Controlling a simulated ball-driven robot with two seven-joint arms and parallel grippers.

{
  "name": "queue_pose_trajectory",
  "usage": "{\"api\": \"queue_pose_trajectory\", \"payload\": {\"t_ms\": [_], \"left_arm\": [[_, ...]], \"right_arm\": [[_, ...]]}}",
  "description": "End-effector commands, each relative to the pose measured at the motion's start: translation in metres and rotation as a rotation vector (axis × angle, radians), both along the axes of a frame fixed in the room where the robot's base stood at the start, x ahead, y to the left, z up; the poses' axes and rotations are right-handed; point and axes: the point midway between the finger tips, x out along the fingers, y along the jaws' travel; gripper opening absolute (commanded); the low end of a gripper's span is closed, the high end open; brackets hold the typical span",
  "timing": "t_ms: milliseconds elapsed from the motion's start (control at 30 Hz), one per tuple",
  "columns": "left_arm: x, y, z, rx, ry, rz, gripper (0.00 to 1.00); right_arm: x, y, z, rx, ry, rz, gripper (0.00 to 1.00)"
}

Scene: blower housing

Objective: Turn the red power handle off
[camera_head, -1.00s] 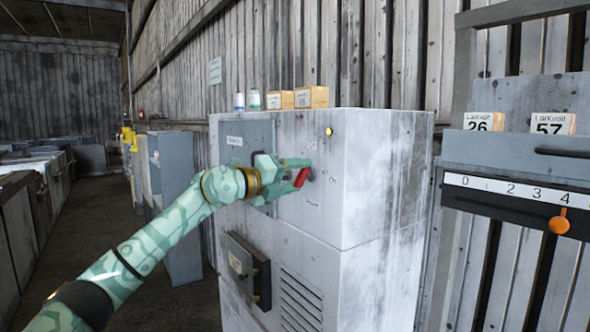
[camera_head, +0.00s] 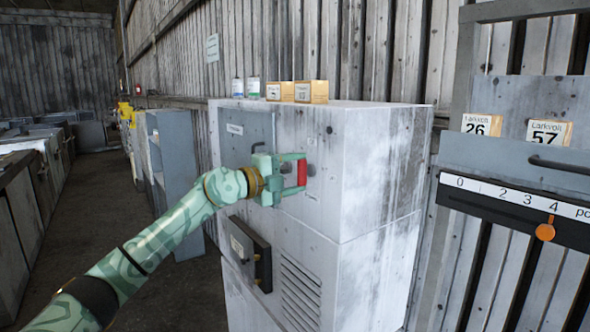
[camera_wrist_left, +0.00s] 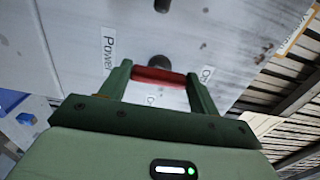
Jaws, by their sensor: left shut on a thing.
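The red power handle (camera_head: 302,173) is on the front face of the grey cabinet (camera_head: 380,190), near its upper right. It stands upright in the head view. My left gripper (camera_head: 299,172) is shut on it. In the left wrist view the red handle (camera_wrist_left: 158,76) spans between the two green fingers, beside a dark round hub and a label reading "Power". Small labels by the handle are partly covered by the fingers. A small round lamp (camera_head: 329,130) above the handle looks dark. My right gripper is not in view.
Small boxes (camera_head: 310,92) and cans (camera_head: 238,88) stand on the cabinet top. A black box with a knob (camera_head: 251,254) juts out below my left arm. A scale with an orange pointer (camera_head: 545,232) is at the right. The aisle floor at left is clear.

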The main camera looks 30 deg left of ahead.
Motion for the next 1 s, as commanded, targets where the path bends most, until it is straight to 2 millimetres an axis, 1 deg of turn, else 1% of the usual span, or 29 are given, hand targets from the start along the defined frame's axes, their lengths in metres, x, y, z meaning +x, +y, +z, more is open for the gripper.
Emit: {"api": "queue_pose_trajectory", "payload": {"t_ms": [400,433,467,500,833,933,1000], "left_arm": [[0.000,0.001,0.001,-0.010,0.002,0.002,0.39],[0.000,0.001,0.001,-0.010,0.002,0.002,0.65],[0.000,0.001,0.001,-0.010,0.002,0.001,0.73],[0.000,0.001,0.000,-0.010,0.002,0.001,0.84],[-0.002,0.002,-0.001,-0.007,0.003,0.001,0.84],[-0.011,0.006,-0.003,-0.007,0.003,0.002,0.84],[-0.023,0.011,-0.004,-0.004,0.004,0.002,0.84]], "right_arm": [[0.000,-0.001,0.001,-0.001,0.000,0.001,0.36],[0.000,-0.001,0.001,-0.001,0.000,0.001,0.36],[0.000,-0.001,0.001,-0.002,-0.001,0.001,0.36],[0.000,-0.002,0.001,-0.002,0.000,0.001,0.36],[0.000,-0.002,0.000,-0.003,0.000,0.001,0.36],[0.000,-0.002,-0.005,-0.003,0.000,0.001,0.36],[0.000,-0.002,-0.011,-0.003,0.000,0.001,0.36]]}}
